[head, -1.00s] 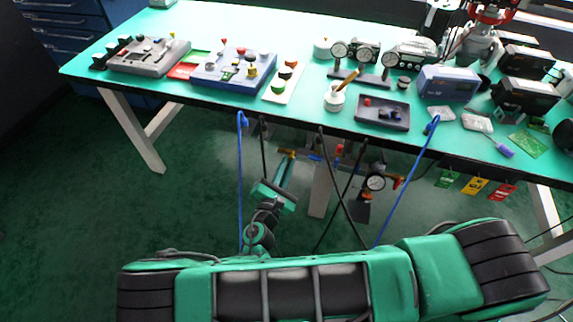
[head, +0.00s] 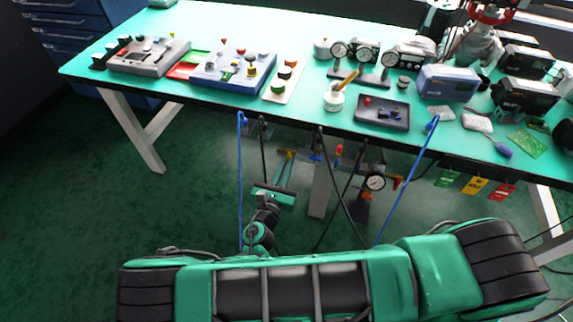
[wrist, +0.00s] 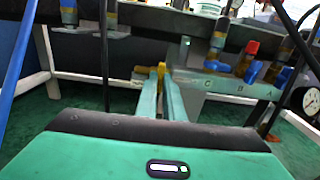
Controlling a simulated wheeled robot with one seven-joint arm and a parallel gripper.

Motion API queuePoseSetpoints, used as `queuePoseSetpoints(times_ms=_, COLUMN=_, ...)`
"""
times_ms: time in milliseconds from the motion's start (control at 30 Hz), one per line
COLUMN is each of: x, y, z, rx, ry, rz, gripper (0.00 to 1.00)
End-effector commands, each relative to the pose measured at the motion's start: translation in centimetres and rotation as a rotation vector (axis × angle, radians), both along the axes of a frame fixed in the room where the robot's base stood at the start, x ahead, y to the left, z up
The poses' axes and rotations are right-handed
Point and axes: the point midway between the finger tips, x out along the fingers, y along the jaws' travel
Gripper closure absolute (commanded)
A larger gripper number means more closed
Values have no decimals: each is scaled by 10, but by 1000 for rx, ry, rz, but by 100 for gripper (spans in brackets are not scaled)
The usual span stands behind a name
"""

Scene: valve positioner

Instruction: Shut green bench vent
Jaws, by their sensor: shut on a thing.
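My gripper (wrist: 163,82) is under the bench, its two long pale teal fingers closed on a small yellow handle (wrist: 161,70). Only the end of the handle shows between and above the fingertips. In the head view, my gripper (head: 287,154) is below the bench's front edge, beside the pipework. I cannot make out a green vent by colour; the fingers hide much of the held part.
A red-capped valve (wrist: 251,48) and a grey plate (wrist: 225,83) lettered C, B, A are close on the right. A pressure gauge (head: 375,182) is further right. Blue hoses (head: 240,185) and black cables (head: 338,180) hang around the arm.

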Motion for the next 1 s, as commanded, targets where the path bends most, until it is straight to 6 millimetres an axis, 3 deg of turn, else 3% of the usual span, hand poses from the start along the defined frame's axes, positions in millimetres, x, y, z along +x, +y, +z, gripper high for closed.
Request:
queuePoseSetpoints(times_ms=400, x=0, y=0, z=-2, rx=-5, ry=6, rz=1, gripper=100)
queuePoseSetpoints(times_ms=433, x=0, y=0, z=-2, rx=-5, ry=6, rz=1, gripper=87)
queuePoseSetpoints(times_ms=500, x=0, y=0, z=-1, rx=-6, ry=5, rz=1, gripper=73)
queuePoseSetpoints(times_ms=833, x=-2, y=1, z=0, rx=-5, ry=3, rz=1, gripper=73)
queuePoseSetpoints(times_ms=1000, x=-19, y=8, z=-1, rx=-5, ry=4, rz=4, gripper=73)
